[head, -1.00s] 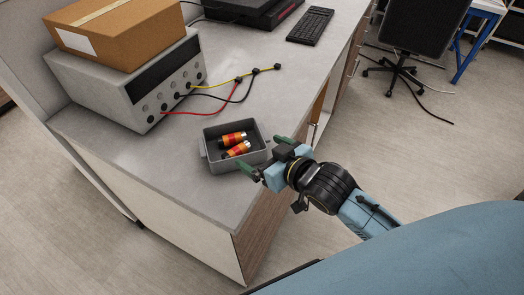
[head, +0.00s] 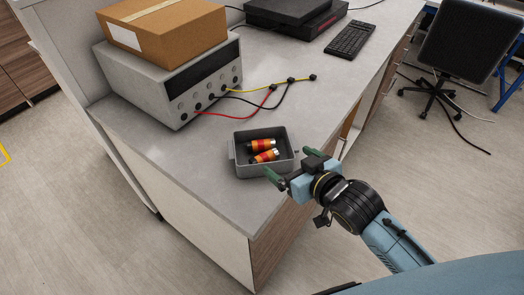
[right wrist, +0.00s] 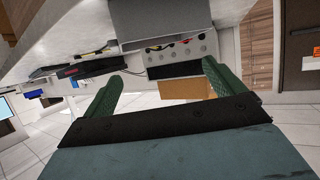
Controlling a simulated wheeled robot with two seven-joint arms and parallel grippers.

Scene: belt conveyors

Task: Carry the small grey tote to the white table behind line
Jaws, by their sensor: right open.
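The small grey tote (head: 240,172) stands upright on the grey-topped counter near its front edge. My left gripper is not in view.
A grey instrument (head: 165,90) with a cardboard box (head: 170,30) on top stands behind the tote. Yellow, red and black leads (head: 270,88) lie near it. A keyboard (head: 350,40) is farther along the counter (head: 205,165). An office chair (head: 455,50) stands at right.

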